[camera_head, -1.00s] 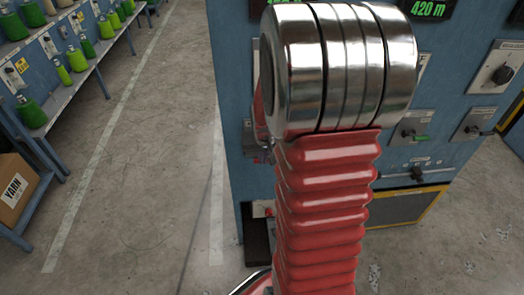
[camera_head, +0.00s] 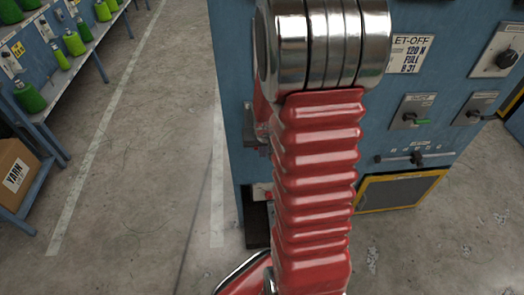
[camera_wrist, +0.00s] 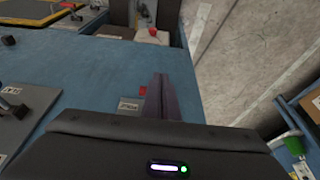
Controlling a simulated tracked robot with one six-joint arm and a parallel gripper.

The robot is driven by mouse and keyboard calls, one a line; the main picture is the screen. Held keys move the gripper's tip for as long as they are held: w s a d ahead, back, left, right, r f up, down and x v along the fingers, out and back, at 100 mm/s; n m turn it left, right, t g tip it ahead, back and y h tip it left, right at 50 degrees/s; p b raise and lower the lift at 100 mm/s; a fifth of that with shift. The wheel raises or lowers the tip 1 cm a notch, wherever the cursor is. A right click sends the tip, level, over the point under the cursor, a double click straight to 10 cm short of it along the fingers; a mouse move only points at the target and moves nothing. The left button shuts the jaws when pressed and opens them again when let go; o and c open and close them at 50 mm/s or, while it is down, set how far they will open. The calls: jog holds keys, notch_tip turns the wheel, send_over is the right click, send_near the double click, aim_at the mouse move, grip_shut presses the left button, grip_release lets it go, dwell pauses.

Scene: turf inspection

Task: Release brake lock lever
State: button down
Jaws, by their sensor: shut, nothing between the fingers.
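My gripper (camera_wrist: 163,98) shows in the wrist view as two dark fingers, shut with nothing between them, close over the blue machine face (camera_wrist: 85,85). A small red piece (camera_wrist: 143,90) lies just left of the fingertips, beside a small label plate (camera_wrist: 129,105) too blurred to read. I cannot tell whether the fingers touch the red piece, or whether it is the brake lock lever. In the head view my red arm hides the gripper. A lever with a green handle (camera_head: 421,121) sits on a grey plate on the machine, right of my arm.
A red knob (camera_wrist: 153,32) sits on a pale box in the wrist view. A shelf with green bottles (camera_head: 75,42) and a yarn box (camera_head: 14,176) stand left; floor between is clear.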

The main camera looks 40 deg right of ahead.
jog(key=shift+r, duration=0.1)
jog(key=s+a+r, duration=0.6)
jog(key=s, duration=0.3)
jog(key=shift+s+a+r, duration=0.15)
jog(key=shift+r, duration=0.1)
dwell(0.7)
dwell(0.5)
jog(key=s+a+r+n+t+y, duration=0.1)
jog(key=s+a+r+n, duration=0.1)
jog(key=a+r, duration=0.6)
jog(key=s+a+r+n+t+y, duration=0.1)
jog(key=a+r+n, duration=0.3)
jog(key=a+r, duration=0.5)
jog(key=shift+s+a+r+n, duration=0.2)
jog(key=shift+s+a+n, duration=0.2)
jog(key=shift+s+a, duration=0.6)
